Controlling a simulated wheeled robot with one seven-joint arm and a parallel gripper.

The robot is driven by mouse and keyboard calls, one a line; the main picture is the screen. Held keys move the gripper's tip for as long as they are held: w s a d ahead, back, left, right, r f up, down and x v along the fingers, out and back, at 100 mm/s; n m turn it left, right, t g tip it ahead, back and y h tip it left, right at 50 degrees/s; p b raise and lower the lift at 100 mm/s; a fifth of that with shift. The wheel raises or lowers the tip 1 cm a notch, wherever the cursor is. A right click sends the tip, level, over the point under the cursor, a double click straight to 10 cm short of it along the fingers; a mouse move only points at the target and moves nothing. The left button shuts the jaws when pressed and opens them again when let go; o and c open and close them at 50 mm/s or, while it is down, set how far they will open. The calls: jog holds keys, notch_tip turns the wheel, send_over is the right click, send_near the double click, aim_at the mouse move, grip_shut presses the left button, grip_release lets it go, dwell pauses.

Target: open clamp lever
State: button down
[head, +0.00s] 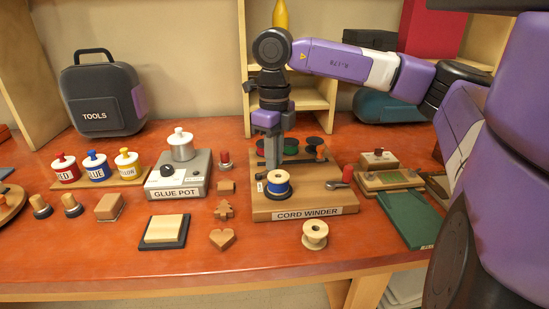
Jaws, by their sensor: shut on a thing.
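The cord winder (325,197) is a wooden base with a labelled front edge, standing right of the middle of the table. A blue cord spool (278,184) sits upright at its front left. A dark bar, which looks like the clamp lever (302,161), lies roughly level across the winder behind the spool. My gripper (273,162) points down over the winder, just behind the blue spool. Its fingers are shut on what appears to be the left end of this lever. The fingertips and the grasped part are small and partly hidden, so the exact contact is unclear.
A crank with a red knob (347,174) sticks out at the winder's right. Green and red spools stand behind the lever. An empty wooden spool (315,235) stands in front. The front table edge is mostly clear.

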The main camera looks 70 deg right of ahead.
jog(key=shift+w, duration=0.1)
jog(key=c, duration=1.4)
grip_release()
jog(key=shift+o, duration=0.2)
jog(key=shift+r, duration=0.1)
notch_tip(320, 180, up, 8)
jog(key=shift+f, duration=0.15)
